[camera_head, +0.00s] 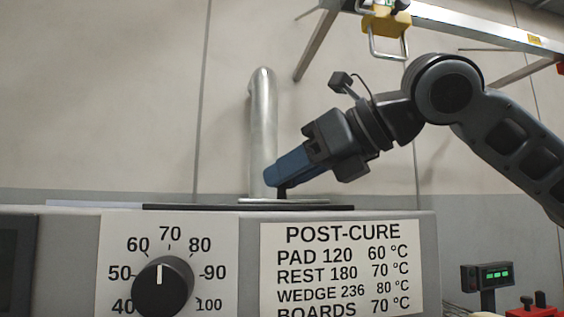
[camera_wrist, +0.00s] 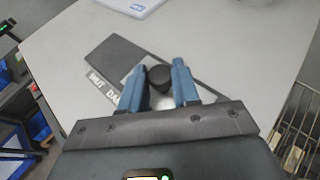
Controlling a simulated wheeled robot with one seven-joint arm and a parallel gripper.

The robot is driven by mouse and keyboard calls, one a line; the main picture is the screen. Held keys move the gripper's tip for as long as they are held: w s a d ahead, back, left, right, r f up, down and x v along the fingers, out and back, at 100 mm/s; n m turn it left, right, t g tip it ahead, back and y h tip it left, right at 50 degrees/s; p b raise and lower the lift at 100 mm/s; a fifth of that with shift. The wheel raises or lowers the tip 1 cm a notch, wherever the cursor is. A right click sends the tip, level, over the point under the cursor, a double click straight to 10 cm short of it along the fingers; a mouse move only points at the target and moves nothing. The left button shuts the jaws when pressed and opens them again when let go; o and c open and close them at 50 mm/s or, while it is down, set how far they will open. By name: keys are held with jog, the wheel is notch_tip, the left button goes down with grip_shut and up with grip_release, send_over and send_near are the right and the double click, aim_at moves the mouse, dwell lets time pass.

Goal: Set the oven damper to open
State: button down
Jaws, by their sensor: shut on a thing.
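My gripper (camera_head: 280,188) reaches down to the oven top (camera_head: 400,213), in front of the base of a metal flue pipe (camera_head: 263,125). In the wrist view its two blue fingers (camera_wrist: 160,84) are shut on a round black knob (camera_wrist: 160,76), one on each side. The knob stands on the flat damper assembly. A dark plate (camera_wrist: 117,62) extends to the upper left of the knob. A label strip (camera_wrist: 103,94) beside the plate carries partly hidden lettering that seems to include "SHUT". The fingers hide the rest of the lettering and part of the assembly.
The oven front has a temperature dial (camera_head: 162,288) with its white mark near 70, and a post-cure card (camera_head: 340,268). A yellow hook block (camera_head: 386,22) hangs from an overhead rail near my arm. The oven top around the damper is mostly clear.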

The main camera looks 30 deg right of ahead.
jog(key=shift+d, duration=0.15)
jog(key=c, duration=1.1)
grip_release()
jog(key=shift+s+d, duration=0.1)
jog(key=shift+d, duration=0.05)
jog(key=shift+o, duration=1.2)
jog(key=v, duration=0.7)
jog(key=shift+s+d+r, duration=0.1)
jog(key=shift+s+r, duration=0.05)
jog(key=shift+s, duration=0.15)
